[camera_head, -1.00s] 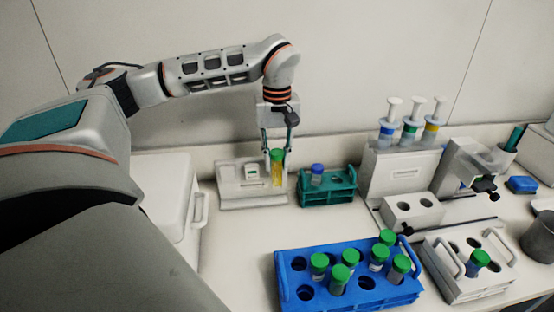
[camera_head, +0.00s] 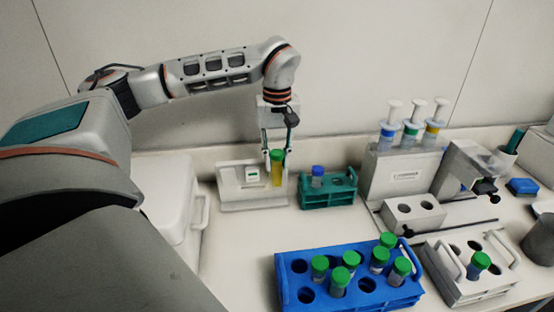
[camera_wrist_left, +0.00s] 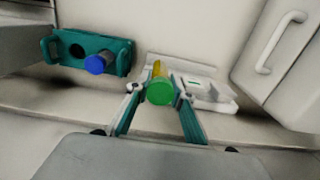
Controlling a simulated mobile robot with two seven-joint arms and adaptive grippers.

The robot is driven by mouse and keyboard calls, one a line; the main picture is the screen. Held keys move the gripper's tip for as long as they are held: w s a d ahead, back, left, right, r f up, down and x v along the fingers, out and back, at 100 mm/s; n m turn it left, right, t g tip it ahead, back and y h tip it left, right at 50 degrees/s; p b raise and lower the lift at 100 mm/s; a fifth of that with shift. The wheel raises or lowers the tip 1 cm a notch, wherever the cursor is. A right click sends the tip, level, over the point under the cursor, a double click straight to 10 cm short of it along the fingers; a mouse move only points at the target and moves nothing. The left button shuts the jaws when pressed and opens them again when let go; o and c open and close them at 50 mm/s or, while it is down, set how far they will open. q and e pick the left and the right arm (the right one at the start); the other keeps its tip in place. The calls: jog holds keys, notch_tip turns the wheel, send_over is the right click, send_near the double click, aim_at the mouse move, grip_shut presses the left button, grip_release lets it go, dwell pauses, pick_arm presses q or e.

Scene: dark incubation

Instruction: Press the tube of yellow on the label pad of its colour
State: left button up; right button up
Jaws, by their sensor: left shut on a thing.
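The yellow tube (camera_head: 277,173) has a green cap and stands upright in my left gripper (camera_head: 277,156). The gripper is shut on it near the cap; the tube also shows in the left wrist view (camera_wrist_left: 160,85), with the left gripper (camera_wrist_left: 158,90) around it. The tube is at the right part of a white label stand (camera_head: 232,196), which has a small white and green block on it. I cannot tell whether the tube touches the stand. No yellow pad shows clearly; the tube may hide it. My right gripper is not in view.
A teal rack (camera_head: 330,201) with a blue-capped tube (camera_head: 318,176) stands close right of the gripper. A blue rack (camera_head: 296,285) with several green-capped tubes is in front. A white case (camera_head: 165,205) is at left. Syringes in a white holder (camera_head: 385,178) stand at right.

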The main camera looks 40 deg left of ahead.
pick_arm(q)
jog(key=shift+d, duration=0.1)
jog(key=s+d, duration=0.4)
jog(key=d, duration=0.1)
jog(key=shift+s+d, duration=0.15)
jog(key=shift+s, duration=0.05)
dwell(0.9)
dwell(0.4)
